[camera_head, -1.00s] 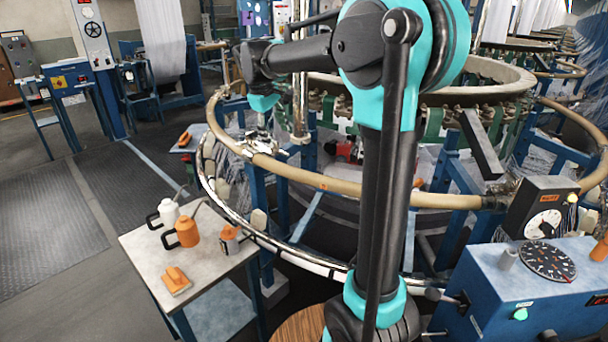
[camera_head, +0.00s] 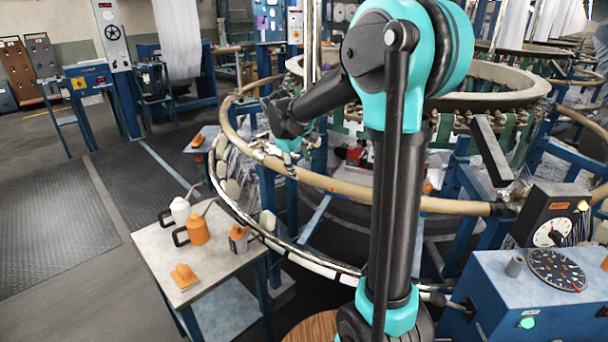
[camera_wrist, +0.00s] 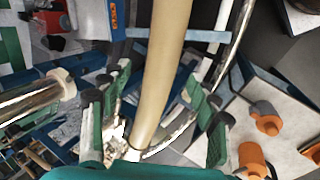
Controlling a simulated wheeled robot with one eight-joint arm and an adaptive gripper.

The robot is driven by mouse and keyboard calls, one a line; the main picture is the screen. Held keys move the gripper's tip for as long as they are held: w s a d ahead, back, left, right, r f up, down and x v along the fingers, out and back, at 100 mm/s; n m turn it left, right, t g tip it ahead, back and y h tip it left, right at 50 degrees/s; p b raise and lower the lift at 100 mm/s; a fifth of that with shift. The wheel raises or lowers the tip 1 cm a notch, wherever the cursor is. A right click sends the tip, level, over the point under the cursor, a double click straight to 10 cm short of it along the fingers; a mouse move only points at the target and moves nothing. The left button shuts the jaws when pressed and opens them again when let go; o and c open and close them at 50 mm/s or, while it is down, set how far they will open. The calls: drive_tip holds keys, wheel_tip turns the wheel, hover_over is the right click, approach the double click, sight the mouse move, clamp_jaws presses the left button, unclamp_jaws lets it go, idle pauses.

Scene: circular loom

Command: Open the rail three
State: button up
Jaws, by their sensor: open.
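The tan curved rail (camera_head: 335,185) runs around the front of the round loom in the head view. No number is readable on it, so I cannot tell if it is rail three. A metal fitting (camera_head: 262,153) sits on the rail at its left part. My gripper (camera_head: 287,150) is low beside this fitting, mostly hidden behind my wrist. In the wrist view my gripper (camera_wrist: 156,90) is open, with green fingers on either side of the tan rail (camera_wrist: 163,60). Contact with the rail cannot be judged. The fitting's pale end (camera_wrist: 122,142) shows between the fingers.
A blue control box (camera_head: 490,300) with a dial stands at the right. A shiny lower ring (camera_head: 285,245) curves below the rail. Floor is clear at far left.

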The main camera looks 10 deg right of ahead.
sight(303, 172)
drive_tip(key=shift+x, duration=2.45)
clamp_jaws()
